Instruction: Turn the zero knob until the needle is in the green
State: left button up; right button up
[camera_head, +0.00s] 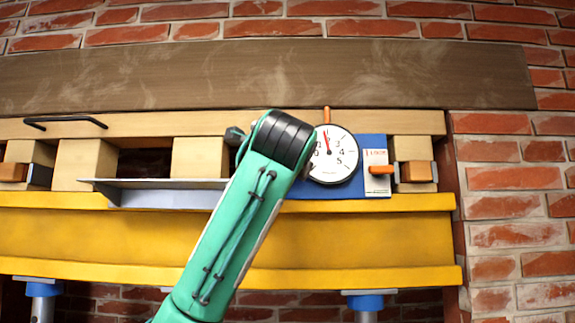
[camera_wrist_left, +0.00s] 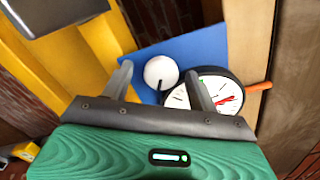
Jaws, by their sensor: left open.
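The gauge (camera_head: 333,154) has a white dial with a red needle, mounted on a blue board (camera_head: 350,188). In the head view the needle points up and slightly left. The gauge also shows in the left wrist view (camera_wrist_left: 232,83), partly covered by a finger, with a small green patch near that finger. A round white knob (camera_wrist_left: 160,70) with a black mark sits beside the gauge; my arm hides it in the head view. My left gripper (camera_wrist_left: 158,78) is open, its fingers on either side of the knob; I cannot tell if they touch it.
A yellow beam (camera_head: 370,232) runs below the board, and a dark plank (camera_head: 430,75) above. An orange peg (camera_head: 326,114) tops the gauge; an orange handle (camera_head: 381,170) sticks out at right. A metal shelf (camera_head: 150,186) and black bar handle (camera_head: 65,122) are left.

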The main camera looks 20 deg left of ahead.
pick_arm(q)
jog(key=shift+s+d, duration=0.1)
jog(key=shift+s, duration=0.05)
jog(key=c, duration=1)
pick_arm(e)
jog(key=shift+w+d, duration=0.5)
jog(key=shift+d, duration=0.1)
jog(key=shift+f, duration=0.1)
pick_arm(q)
jog(key=n+b, duration=0.8)
jog(key=n, duration=0.9)
jog(key=shift+r, duration=0.1)
pick_arm(e)
notch_tip(320, 180, down, 8)
jog(key=shift+a, duration=0.15)
jog(key=shift+s+a, duration=0.1)
jog(key=shift+a, duration=0.1)
